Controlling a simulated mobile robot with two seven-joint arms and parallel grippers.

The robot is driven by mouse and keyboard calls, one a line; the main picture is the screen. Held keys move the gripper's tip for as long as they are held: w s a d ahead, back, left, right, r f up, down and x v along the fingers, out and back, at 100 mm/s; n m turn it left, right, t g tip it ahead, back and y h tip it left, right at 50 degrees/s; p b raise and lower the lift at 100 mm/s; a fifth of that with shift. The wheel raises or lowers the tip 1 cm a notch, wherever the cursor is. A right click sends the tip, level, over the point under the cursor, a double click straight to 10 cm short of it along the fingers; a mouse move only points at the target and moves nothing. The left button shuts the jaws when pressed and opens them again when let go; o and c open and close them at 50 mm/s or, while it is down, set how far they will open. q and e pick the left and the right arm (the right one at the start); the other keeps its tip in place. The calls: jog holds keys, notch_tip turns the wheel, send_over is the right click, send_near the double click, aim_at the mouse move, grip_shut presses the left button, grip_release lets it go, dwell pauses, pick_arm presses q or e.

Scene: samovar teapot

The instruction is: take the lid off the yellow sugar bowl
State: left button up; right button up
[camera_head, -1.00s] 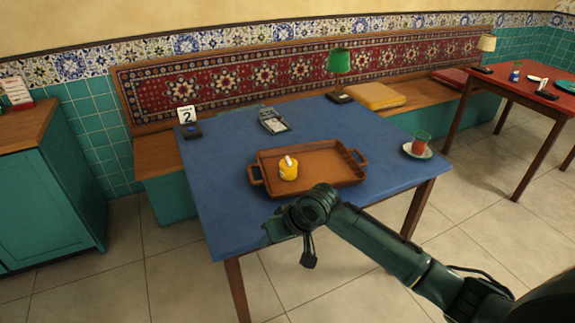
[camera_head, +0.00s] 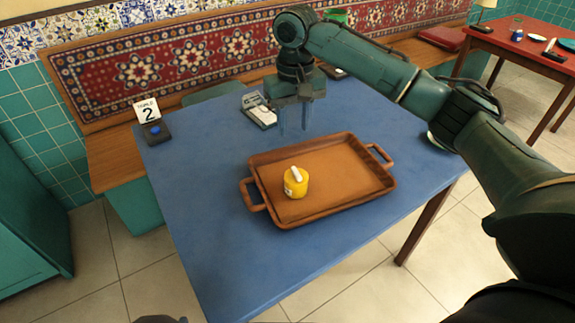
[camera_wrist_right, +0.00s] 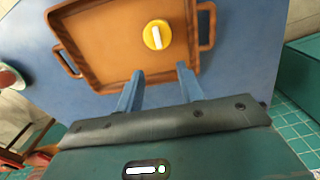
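The yellow sugar bowl (camera_head: 296,186) stands upright on the left part of the brown tray (camera_head: 345,181), with its lid on. A pale bar-shaped handle (camera_head: 296,174) tops the lid; in the right wrist view the bowl (camera_wrist_right: 149,43) is seen from above. My right gripper (camera_head: 296,128) points down above the table behind the tray's back rim, clear of the bowl. Its two fingers also show in the right wrist view (camera_wrist_right: 159,87), spread apart with nothing between them. My left gripper is not in view.
The tray has raised rims and two end handles on the blue table (camera_head: 215,240). A card reader (camera_head: 259,110) and a table-number stand (camera_head: 150,122) are at the back. A saucer (camera_head: 436,142) is partly hidden by my right arm. The table's front left is clear.

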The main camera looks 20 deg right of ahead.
send_over(295, 170)
notch_tip(295, 170, down, 6)
jog(key=shift+f, duration=0.1)
jog(key=shift+f+b, duration=0.5)
jog(key=shift+f, duration=2.65)
grip_shut()
